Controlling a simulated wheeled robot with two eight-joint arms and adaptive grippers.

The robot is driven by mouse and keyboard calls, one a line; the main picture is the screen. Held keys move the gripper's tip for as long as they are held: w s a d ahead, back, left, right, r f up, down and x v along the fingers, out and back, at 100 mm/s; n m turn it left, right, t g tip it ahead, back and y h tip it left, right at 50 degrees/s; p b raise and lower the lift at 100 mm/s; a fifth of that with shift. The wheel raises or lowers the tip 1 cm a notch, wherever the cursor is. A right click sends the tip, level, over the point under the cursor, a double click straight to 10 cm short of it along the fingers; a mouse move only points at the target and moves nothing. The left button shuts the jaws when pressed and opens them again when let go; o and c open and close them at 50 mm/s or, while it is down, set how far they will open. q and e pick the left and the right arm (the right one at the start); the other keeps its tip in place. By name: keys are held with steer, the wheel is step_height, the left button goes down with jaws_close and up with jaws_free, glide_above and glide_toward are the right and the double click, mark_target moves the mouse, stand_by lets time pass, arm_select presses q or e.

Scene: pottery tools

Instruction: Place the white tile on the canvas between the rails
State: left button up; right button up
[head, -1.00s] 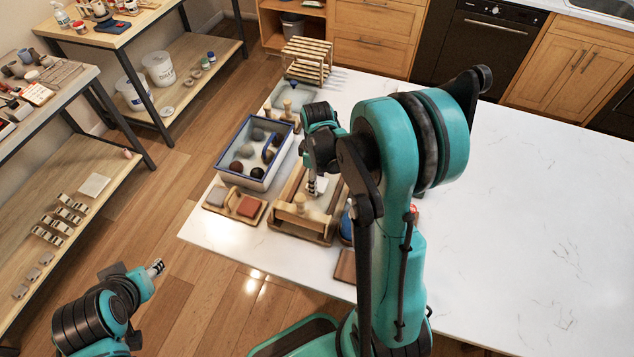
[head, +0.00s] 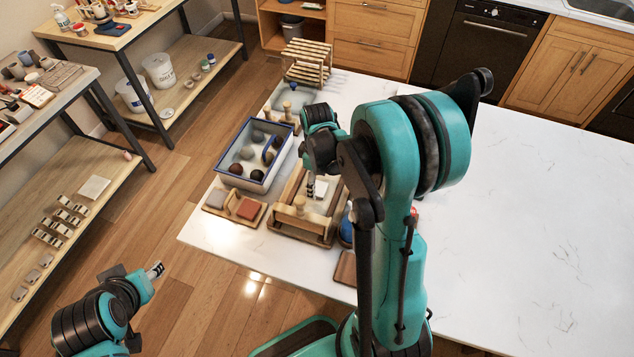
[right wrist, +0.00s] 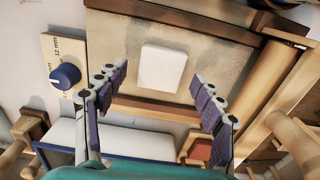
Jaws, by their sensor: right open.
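The white tile (right wrist: 162,68) lies flat on the beige canvas (right wrist: 215,45) in the right wrist view. Wooden rails border the canvas; one rail (right wrist: 270,85) runs along its right side in that view. My right gripper (right wrist: 163,88) is open, with one finger on each side of the tile and a gap to both. In the head view my right gripper (head: 317,187) is over the wooden frame (head: 298,222), and my arm hides part of it. My left gripper (head: 156,270) is over the floor at lower left, away from the table; its jaws are too small to read.
A blue-rimmed tub (head: 257,178) with several dark lumps stands left of the frame. A small wooden tray (head: 235,207) with grey and red blocks is in front of it. A wooden rack (head: 307,62) stands at the back. The white tabletop (head: 530,220) at right is clear.

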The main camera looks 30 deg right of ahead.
mark_target(317, 187)
step_height(317, 187, up, 10)
steer(key=p, duration=0.2)
steer(key=s+a+r+m+t, duration=0.6)
steer(key=s+a+m+t, duration=0.1)
steer(key=s+a, duration=0.3)
steer(key=shift+s+a+r+m, duration=0.3)
steer(key=shift+s+r+m, duration=0.1)
steer(key=shift+s+m, duration=0.15)
steer(key=shift+s, duration=0.1)
